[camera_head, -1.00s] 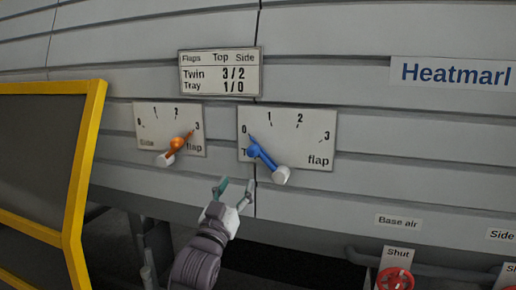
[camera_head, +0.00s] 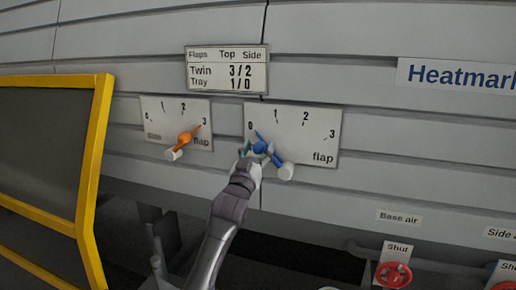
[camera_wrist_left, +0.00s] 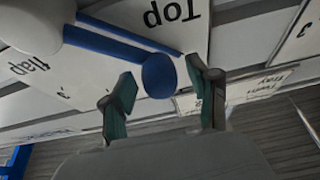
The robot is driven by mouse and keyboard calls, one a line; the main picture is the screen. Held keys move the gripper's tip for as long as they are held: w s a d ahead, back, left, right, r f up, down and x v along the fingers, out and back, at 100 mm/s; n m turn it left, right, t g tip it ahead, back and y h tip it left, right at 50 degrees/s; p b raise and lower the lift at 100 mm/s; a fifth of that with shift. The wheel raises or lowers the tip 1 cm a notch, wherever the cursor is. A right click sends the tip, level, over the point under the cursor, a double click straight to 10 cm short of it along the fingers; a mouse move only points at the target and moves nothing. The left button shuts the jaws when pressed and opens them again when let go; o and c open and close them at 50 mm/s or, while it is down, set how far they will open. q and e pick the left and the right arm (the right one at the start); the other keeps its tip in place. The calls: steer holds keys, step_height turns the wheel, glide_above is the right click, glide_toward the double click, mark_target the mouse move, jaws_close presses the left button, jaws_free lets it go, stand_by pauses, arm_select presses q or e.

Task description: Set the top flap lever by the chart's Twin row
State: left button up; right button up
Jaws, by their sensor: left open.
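The chart (camera_head: 227,69) reads Twin 3/2 and Tray 1/0 under Top and Side. The top flap lever (camera_head: 271,152) is blue with a white knob (camera_head: 286,172) at its lower right; its thin pointer end is at 0 on the dial plate (camera_head: 310,120). My left gripper (camera_head: 256,149) is at the lever's middle, partly covering it. In the left wrist view, the open fingers (camera_wrist_left: 162,95) stand either side of the round blue hub (camera_wrist_left: 159,75); contact is unclear. The white knob (camera_wrist_left: 35,25) is outside the fingers. My right gripper is not in view.
The orange side flap lever (camera_head: 184,138) is close to the left, its pointer near 3. A yellow-framed guard (camera_head: 97,150) stands at the left. Red valve handles (camera_head: 393,275) sit low at the right. The panel around the blue dial's right is clear.

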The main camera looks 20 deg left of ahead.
arm_select(q)
steer(key=shift+c, duration=0.3)
jaws_close()
